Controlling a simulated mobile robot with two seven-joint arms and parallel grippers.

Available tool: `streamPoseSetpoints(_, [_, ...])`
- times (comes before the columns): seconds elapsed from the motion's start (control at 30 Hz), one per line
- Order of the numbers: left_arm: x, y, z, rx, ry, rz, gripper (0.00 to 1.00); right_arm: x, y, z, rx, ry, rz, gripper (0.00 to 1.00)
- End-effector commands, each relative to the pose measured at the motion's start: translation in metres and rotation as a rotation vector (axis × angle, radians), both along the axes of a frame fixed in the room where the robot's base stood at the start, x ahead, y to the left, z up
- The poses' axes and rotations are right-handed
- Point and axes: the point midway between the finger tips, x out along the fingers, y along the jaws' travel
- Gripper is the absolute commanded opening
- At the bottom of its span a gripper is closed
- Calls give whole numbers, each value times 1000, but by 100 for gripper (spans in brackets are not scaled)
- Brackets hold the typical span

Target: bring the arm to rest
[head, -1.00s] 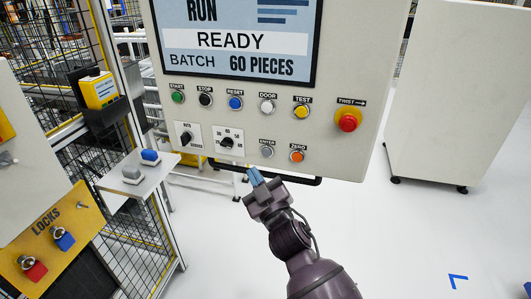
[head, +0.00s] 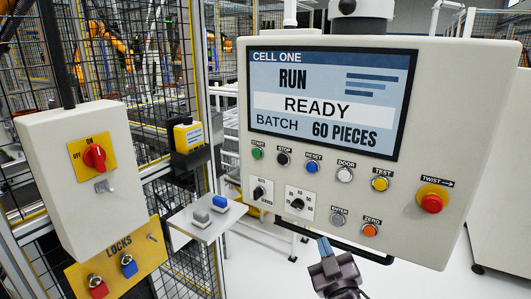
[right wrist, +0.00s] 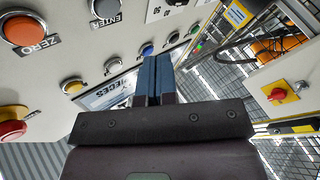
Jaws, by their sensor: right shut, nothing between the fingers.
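My right gripper (head: 324,246) is in the head view at the bottom, below the lower edge of the control panel (head: 450,120). Its blue fingers are shut with nothing between them. In the right wrist view the shut fingers (right wrist: 154,78) point up the picture, with the panel's buttons around them; I cannot tell how far off the panel is. The panel's screen (head: 330,95) reads RUN, READY, BATCH 60 PIECES. The black bar (head: 345,246) under the panel runs close by the fingers. My left gripper is not in view.
A grey box with a red switch (head: 94,157) stands at the left, above a yellow LOCKS plate (head: 120,260) with padlocks. A small shelf (head: 205,232) holds a grey and a blue block. Mesh fencing is behind. White floor shows at the bottom.

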Motion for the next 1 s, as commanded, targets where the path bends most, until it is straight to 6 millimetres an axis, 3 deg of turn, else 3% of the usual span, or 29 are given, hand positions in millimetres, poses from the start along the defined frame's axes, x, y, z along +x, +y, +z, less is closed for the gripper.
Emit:
streamPoseSetpoints(0.17, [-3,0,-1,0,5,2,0,-9,-17,-30,91,125,-9,0])
streamPoseSetpoints(0.37, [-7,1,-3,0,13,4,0,-49,-47,-100,189,336,-34,0])
streamPoseSetpoints(0.47, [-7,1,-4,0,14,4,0,-81,-64,-139,235,451,-53,0])
streamPoseSetpoints(0.6, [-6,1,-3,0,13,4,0,-139,-86,-193,296,611,-87,0])
streamPoseSetpoints(0.7, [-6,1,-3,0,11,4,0,-178,-100,-221,316,693,-115,0])
streamPoseSetpoints(0.83, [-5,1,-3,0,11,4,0,-216,-112,-244,308,763,-149,0])
streamPoseSetpoints(1.0, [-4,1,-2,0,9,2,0,-239,-117,-256,306,802,-168,0])
